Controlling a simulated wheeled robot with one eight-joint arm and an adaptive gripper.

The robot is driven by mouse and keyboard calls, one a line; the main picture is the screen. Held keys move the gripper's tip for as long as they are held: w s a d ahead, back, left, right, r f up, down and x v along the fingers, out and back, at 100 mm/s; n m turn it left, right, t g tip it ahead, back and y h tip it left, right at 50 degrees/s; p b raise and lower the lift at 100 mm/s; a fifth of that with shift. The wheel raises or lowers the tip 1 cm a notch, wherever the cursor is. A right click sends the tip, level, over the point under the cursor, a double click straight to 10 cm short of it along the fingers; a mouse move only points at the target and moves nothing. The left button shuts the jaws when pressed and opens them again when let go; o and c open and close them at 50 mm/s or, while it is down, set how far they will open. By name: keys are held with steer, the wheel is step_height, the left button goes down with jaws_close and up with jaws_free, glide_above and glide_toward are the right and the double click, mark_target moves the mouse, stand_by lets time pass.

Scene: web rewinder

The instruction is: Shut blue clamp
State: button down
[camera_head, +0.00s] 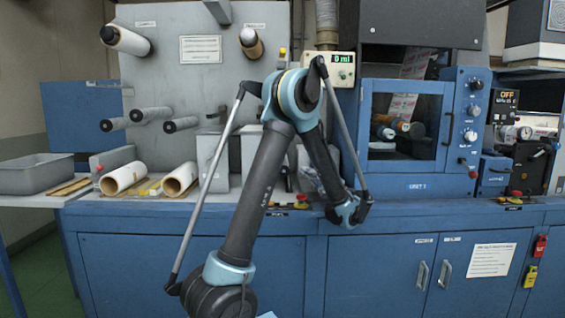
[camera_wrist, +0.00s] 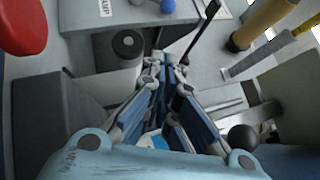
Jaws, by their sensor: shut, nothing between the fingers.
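A blue round knob (camera_wrist: 167,6) shows at the top edge of the wrist view, beside a white label ending in "AMP"; it looks like part of the blue clamp. The rest of the clamp is cut off, and whether it is open or shut cannot be told. My gripper (camera_wrist: 165,66) is shut and empty, its tips below the knob in that view and apart from it in the picture. A thin black lever (camera_wrist: 200,35) rises just right of the fingertips. In the head view my arm's end hangs before the blue bench and hides the spot.
A red rounded part (camera_wrist: 22,24) is at the wrist view's upper left, with a dark cylinder (camera_wrist: 127,46) right of it. A black ball knob (camera_wrist: 243,138) is right of my fingers. A windowed blue cabinet (camera_head: 405,125) stands right of my arm.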

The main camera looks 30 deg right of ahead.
steer(key=s+a+x, duration=0.1)
steer(key=a+x, duration=0.1)
steer(key=x, duration=1)
steer(key=shift+w+a+r, duration=0.3)
steer(key=shift+a+r, duration=0.1)
steer(key=shift+r, duration=0.1)
steer(key=shift+r, duration=0.15)
